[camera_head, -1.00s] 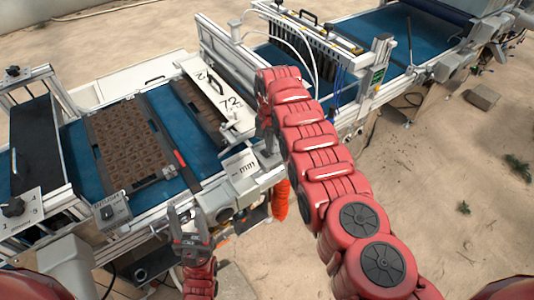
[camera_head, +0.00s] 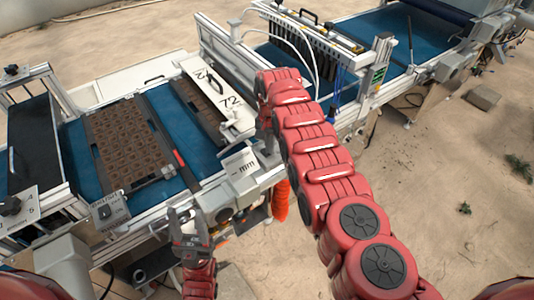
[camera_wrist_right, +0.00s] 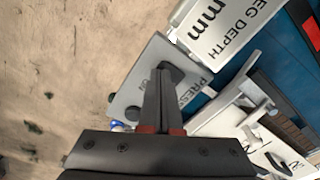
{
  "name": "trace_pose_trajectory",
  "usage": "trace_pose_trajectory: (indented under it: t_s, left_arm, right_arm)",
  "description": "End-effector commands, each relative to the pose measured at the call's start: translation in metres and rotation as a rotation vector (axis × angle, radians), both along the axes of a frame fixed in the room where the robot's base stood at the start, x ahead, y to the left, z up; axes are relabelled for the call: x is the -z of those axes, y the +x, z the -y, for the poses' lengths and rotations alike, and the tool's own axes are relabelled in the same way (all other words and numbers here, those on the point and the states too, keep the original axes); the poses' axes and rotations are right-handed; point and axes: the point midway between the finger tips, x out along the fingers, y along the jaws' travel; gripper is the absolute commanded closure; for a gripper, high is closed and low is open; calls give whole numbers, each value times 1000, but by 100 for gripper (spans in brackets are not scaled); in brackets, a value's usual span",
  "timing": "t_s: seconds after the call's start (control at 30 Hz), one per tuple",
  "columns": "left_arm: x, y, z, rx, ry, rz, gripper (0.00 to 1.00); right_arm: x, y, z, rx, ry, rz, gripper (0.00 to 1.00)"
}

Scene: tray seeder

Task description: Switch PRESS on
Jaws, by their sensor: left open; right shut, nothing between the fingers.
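The grey panel (camera_wrist_right: 152,58) labelled PRESS shows in the right wrist view, with a dark knob (camera_wrist_right: 178,72) on it beside the lettering. My right gripper (camera_wrist_right: 163,72) is shut and empty. Its fingertips overlap the edge of the knob in the picture; I cannot tell if they touch it. The fingers hide part of the panel and label. In the head view my right gripper (camera_head: 266,143) is small and partly hidden by my red arm, near the machine's front edge. My left gripper (camera_head: 187,224) is open and empty, in front of the machine.
A white "PEG DEPTH mm" plate (camera_wrist_right: 211,32) is close to the PRESS panel. A brown seed tray (camera_head: 125,145) lies on the blue belt (camera_head: 203,153). Another switch box (camera_head: 110,210) and a numbered dial panel (camera_head: 18,208) are at left. Sandy ground is at right.

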Motion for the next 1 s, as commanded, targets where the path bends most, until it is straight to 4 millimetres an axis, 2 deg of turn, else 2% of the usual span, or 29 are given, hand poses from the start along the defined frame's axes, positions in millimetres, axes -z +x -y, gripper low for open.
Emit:
trace_pose_trajectory:
  t_s: [0.6,0.77,1.0]
  left_arm:
    - [10,0,0,0,0,0,50]
    - [5,0,0,0,0,0,50]
    - [-15,0,0,0,0,0,50]
  right_arm:
    - [11,0,0,0,0,0,100]
    - [6,-1,0,0,0,-2,100]
    - [-16,0,0,0,0,0,100]
